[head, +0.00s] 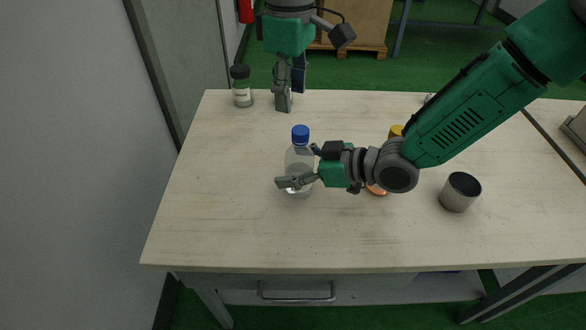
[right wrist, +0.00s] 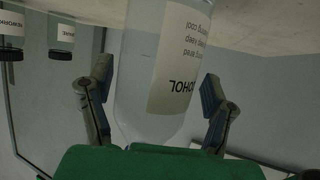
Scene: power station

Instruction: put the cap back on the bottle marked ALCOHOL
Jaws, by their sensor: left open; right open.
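The clear bottle (head: 297,158) stands on the table left of its middle. A blue cap (head: 300,133) sits on its top; I cannot tell how tightly. In the right wrist view the bottle (right wrist: 147,75) appears upside down, its pale label (right wrist: 180,65) partly showing "OHOL". My right gripper (head: 297,167) is open, with one finger on each side of the bottle's body; it also shows in the right wrist view (right wrist: 155,105), and I cannot tell whether the fingers touch. My left gripper (head: 290,98) is open and empty, beyond the bottle near the table's far edge.
A dark-capped labelled bottle (head: 242,92) stands at the far left corner. A metal cup (head: 460,192) stands at the right. A yellow thing (head: 396,131) and an orange thing (head: 377,190) are partly hidden by my right arm. The table's front left (head: 215,220) is clear.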

